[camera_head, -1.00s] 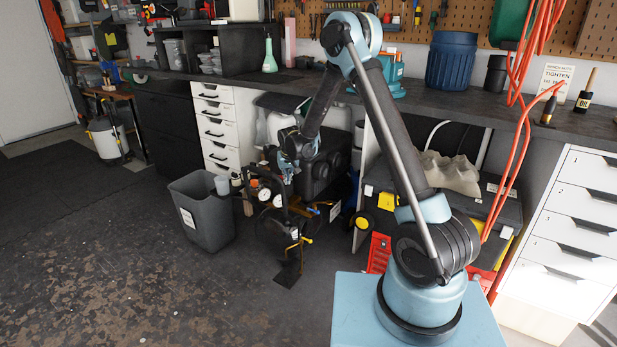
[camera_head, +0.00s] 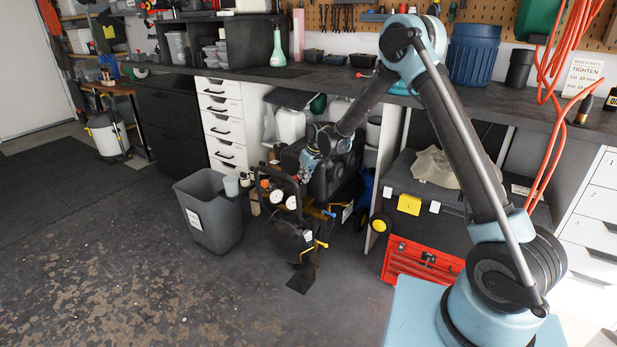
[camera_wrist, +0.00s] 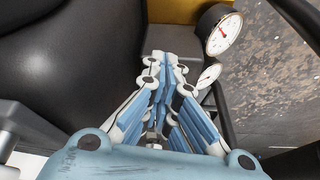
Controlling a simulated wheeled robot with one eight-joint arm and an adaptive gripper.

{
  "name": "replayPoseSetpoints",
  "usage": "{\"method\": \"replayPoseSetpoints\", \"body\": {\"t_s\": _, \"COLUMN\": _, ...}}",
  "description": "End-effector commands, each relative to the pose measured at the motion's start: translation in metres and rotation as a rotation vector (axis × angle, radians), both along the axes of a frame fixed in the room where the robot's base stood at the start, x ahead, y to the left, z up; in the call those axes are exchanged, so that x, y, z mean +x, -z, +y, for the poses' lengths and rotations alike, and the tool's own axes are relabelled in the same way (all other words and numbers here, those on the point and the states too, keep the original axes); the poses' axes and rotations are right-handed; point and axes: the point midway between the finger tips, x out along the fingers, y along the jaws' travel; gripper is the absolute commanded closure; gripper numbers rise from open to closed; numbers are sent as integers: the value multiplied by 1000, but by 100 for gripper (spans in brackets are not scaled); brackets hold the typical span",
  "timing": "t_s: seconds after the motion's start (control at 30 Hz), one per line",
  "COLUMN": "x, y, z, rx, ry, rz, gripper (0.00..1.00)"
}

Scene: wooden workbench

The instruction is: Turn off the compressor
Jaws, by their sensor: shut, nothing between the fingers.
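The compressor (camera_head: 284,237) is a black machine on the floor in front of the bench, with two white round gauges (camera_head: 277,196) and yellow fittings. My gripper (camera_head: 309,172) is just above and behind the gauges in the head view, at the top of the compressor. In the wrist view its blue and white fingers (camera_wrist: 164,62) are shut and empty, pointing at a dark grey block. The gauges (camera_wrist: 222,30) are to the right of the fingertips, and the rounded black tank (camera_wrist: 75,50) fills the left. I cannot make out the power switch or any contact.
A grey bin (camera_head: 212,224) stands left of the compressor. A red toolbox (camera_head: 420,262) under a dark case (camera_head: 455,205) stands to its right. The workbench (camera_head: 330,88) runs above and behind. Open floor (camera_head: 110,260) lies at the front left.

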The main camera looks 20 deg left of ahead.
Motion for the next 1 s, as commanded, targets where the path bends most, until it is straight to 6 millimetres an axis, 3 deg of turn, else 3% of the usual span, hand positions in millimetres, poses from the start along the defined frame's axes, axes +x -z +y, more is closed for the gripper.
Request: {"method": "replayPoseSetpoints", "body": {"t_s": 1.0, "x": -8, "y": -6, "z": 25, "rx": 8, "ry": -8, "rz": 0, "gripper": 100}}
